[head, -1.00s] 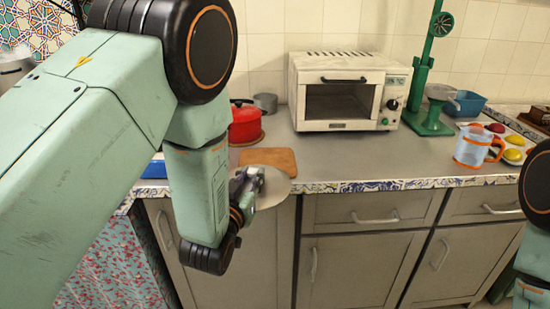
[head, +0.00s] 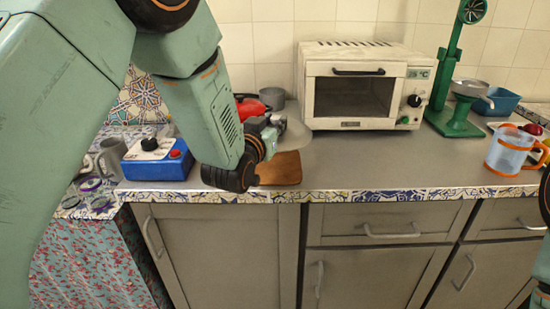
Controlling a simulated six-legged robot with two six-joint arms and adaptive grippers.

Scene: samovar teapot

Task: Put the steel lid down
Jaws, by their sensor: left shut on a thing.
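My left gripper (head: 268,136) is shut on the steel lid (head: 293,137). The lid is a pale, round disc, partly hidden by the gripper. It shows above the counter, over the back part of a brown wooden board (head: 284,170). I cannot tell whether it touches anything below. A red pot (head: 249,107) stands just behind the gripper, mostly hidden by my arm. Only part of my right arm shows at the right edge, and its gripper is out of view.
A blue box with a black knob (head: 157,166) stands left of the gripper. A white toaster oven (head: 352,85) stands behind, right of the lid. A small grey pot (head: 273,98) is near the wall. The counter (head: 390,160) before the oven is clear.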

